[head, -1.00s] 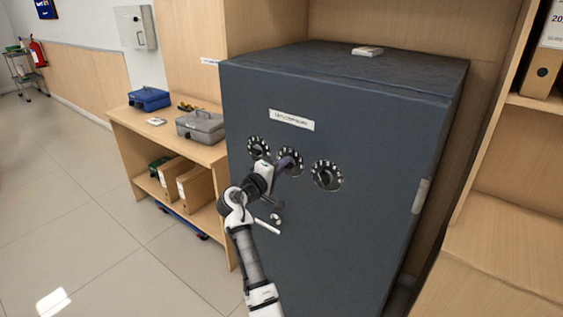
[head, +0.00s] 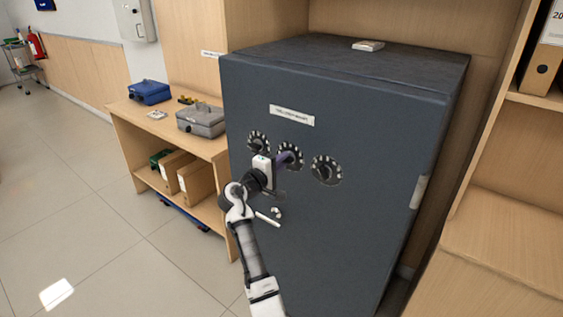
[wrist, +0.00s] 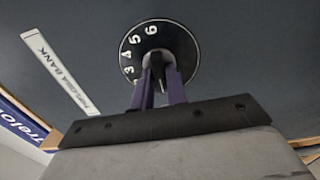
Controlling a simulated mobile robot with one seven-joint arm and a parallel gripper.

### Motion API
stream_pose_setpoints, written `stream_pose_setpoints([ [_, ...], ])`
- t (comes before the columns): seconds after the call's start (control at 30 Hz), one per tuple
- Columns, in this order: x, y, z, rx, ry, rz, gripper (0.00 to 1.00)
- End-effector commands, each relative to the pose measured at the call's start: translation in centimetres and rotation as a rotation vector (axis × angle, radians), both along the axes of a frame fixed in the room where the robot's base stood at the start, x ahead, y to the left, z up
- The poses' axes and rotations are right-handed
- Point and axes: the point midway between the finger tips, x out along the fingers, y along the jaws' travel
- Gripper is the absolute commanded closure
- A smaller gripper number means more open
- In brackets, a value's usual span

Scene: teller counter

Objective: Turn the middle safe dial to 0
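The dark grey safe (head: 330,215) carries three round black dials in a row on its front. The middle dial (head: 297,158) sits between the left dial (head: 258,142) and the right dial (head: 326,170). My gripper (head: 284,160) is at the middle dial, with its purple fingers on the dial's knob. In the wrist view, the fingers (wrist: 158,75) lie on both sides of the dark knob (wrist: 157,60), with little visible gap. White numbers 3 to 6 show on the dial plate (wrist: 180,45) there. The rest of the numbers, and which one is set, cannot be read.
A handle (head: 277,212) sticks out below the dials, close to my wrist. A wooden shelf unit (head: 150,130) with a grey cash box (head: 200,122) and a blue box (head: 149,91) stands left of the safe. Wooden shelving (head: 500,200) is at the right.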

Motion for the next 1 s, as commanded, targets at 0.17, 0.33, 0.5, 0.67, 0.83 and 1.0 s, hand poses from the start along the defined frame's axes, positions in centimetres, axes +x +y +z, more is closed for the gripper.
stream_pose_setpoints([
  [0.17, 0.0, 0.0, 0.0, 0.001, -0.001, -0.001, 0.65],
  [0.33, 0.0, 0.0, 0.0, 0.001, 0.000, -0.001, 0.65],
  [0.5, -0.4, 0.4, -0.1, 0.002, -0.001, 0.001, 0.65],
  [0.67, -2.5, 1.8, -0.4, 0.003, -0.002, 0.002, 0.65],
  [0.83, -5.7, 4.3, -0.4, 0.003, -0.002, 0.003, 0.65],
  [1.0, -8.6, 6.4, -0.3, 0.002, -0.002, 0.003, 0.65],
])
